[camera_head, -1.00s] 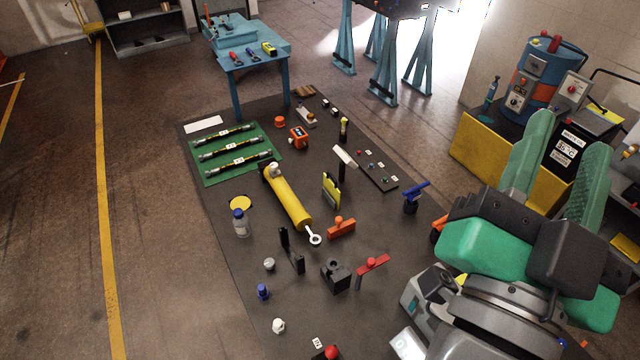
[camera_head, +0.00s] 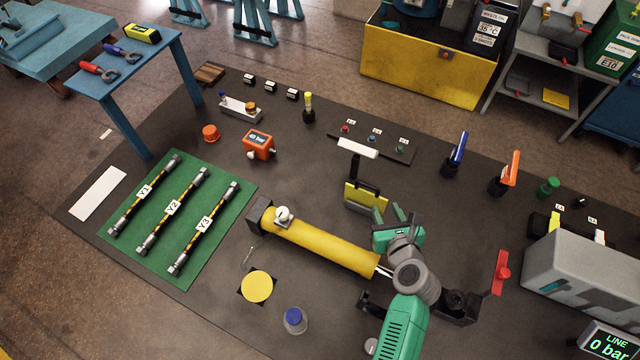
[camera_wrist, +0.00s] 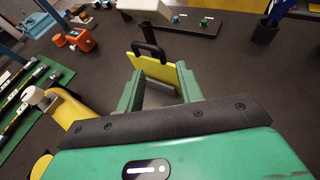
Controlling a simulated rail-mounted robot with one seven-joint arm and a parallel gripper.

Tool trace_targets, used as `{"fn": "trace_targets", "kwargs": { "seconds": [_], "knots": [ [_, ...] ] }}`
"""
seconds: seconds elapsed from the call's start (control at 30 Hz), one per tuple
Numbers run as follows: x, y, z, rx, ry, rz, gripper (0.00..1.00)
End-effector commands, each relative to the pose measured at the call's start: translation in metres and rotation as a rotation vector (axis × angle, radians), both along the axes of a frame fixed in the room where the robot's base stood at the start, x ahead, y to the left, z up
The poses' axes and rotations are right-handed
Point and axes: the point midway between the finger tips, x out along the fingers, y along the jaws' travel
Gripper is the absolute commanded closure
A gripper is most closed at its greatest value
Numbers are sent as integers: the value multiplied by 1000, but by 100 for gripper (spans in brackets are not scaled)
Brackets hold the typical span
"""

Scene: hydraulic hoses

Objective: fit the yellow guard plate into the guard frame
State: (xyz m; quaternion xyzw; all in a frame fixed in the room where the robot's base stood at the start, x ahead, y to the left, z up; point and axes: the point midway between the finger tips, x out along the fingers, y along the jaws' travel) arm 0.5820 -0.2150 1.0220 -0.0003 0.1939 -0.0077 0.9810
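The yellow guard plate (camera_head: 364,200) stands upright on the dark mat, with a black handle on top. It also shows in the wrist view (camera_wrist: 152,67), past and between my fingers. My gripper (camera_head: 388,214) is just right of and in front of the plate. In the wrist view my gripper (camera_wrist: 158,75) is open, its two green fingers spread; I cannot tell whether either touches the plate. A black upright bracket (camera_head: 366,301), which looks like the guard frame, is largely hidden behind my arm.
A yellow cylinder (camera_head: 320,243) lies left of my gripper. A white-topped black post (camera_head: 357,149) stands just behind the plate. A black block (camera_head: 458,304) and a red-handled valve (camera_head: 501,272) stand to the right.

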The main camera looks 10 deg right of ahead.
Motion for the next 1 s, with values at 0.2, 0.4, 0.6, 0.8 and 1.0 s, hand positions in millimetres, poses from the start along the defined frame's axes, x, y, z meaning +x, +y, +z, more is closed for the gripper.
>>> {"fn": "trace_targets", "kwargs": {
  "seconds": [0.2,0.4,0.6,0.8,1.0],
  "knots": [
    [6,-1,-5,12,2,-5,64],
    [25,0,-12,8,1,-3,64],
    [50,4,-27,9,0,-2,64],
    [70,4,-34,6,1,-3,64],
    [71,4,-33,6,1,-3,64]
  ]
}}
